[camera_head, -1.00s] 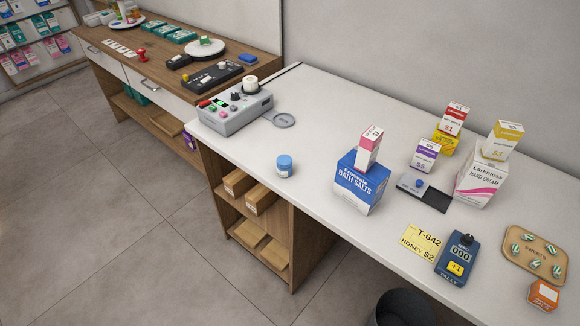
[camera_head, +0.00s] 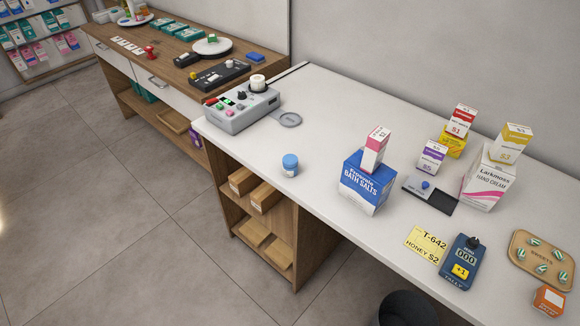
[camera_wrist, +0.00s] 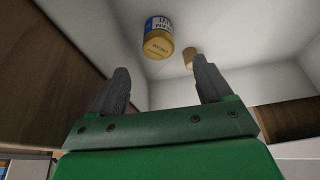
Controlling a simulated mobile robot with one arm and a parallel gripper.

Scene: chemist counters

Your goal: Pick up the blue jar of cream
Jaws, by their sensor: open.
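A small jar with a blue lid and a pale label (camera_head: 290,165) stands upright on the white counter (camera_head: 330,110), near its front edge, in the head view. My gripper (camera_wrist: 162,85) shows only in the wrist view, with two dark fingers apart and nothing between them. Beyond its fingertips is a tan jar-like container with a blue and white label (camera_wrist: 158,38), lettered upside down in this view. I cannot tell whether it is the same jar. A smaller tan cylinder (camera_wrist: 189,58) is farther off to its right.
A blue bath salts box (camera_head: 367,185) with a small box on top stands right of the jar. A grey device (camera_head: 243,107) is behind-left of it. Shelves with wooden bins (camera_head: 265,197) are below the counter. Counter around the jar is clear.

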